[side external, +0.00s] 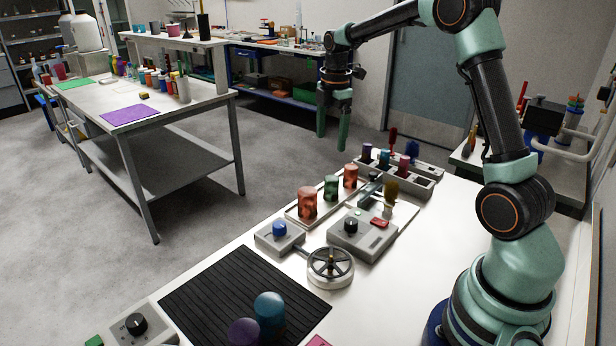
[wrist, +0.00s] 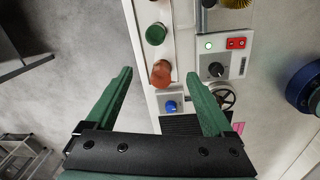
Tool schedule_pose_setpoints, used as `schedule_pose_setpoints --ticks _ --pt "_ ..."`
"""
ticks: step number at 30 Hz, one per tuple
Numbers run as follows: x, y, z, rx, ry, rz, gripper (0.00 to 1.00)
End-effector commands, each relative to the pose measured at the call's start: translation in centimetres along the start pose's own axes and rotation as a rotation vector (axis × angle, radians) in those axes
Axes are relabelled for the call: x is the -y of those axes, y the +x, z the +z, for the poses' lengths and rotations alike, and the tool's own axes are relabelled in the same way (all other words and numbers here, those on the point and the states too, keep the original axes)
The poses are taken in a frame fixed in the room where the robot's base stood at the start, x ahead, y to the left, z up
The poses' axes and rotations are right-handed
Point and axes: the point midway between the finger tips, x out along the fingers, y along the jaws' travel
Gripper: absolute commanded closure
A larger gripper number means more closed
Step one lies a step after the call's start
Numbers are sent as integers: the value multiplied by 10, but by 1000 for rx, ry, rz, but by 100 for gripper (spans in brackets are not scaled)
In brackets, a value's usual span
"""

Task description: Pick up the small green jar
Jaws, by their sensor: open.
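The small green jar (side external: 331,188) stands upright in a pale tray (side external: 296,214), between two orange-red jars. It also shows from above in the wrist view (wrist: 156,34), near the top and beyond the fingertips. My gripper (side external: 332,130) is open and empty, its fingers pointing down, well above the table and apart from the jar. In the wrist view, the fingertips (wrist: 159,74) frame the nearer orange-red jar (wrist: 161,73) in the picture. Nothing hides the green jar's top.
Orange-red jars (side external: 307,203) (side external: 351,176) flank the green jar closely. A control box (side external: 361,235) with a black knob, a blue-button box (side external: 279,237) and a handwheel (side external: 330,266) stand nearby. A ribbed black mat (side external: 205,292) holds teal and purple cylinders. Open floor lies left.

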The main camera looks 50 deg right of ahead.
Motion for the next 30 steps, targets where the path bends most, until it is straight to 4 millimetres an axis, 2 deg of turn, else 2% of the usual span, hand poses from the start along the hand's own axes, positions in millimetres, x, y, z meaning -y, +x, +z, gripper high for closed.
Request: schedule_pose_setpoints --ticks 1,3,8,11,21,27,30 --pt "-5 12 8 -2 -45 -21 13" --pt "-9 22 17 -6 -107 -39 13" --pt "-14 36 27 -13 -185 -59 13" --pt "-14 45 28 -15 -198 -64 13" --pt "-11 97 27 -14 -197 -63 13" --pt "-10 109 27 -14 -197 -62 13" --pt "-11 122 26 -14 -197 -63 13"
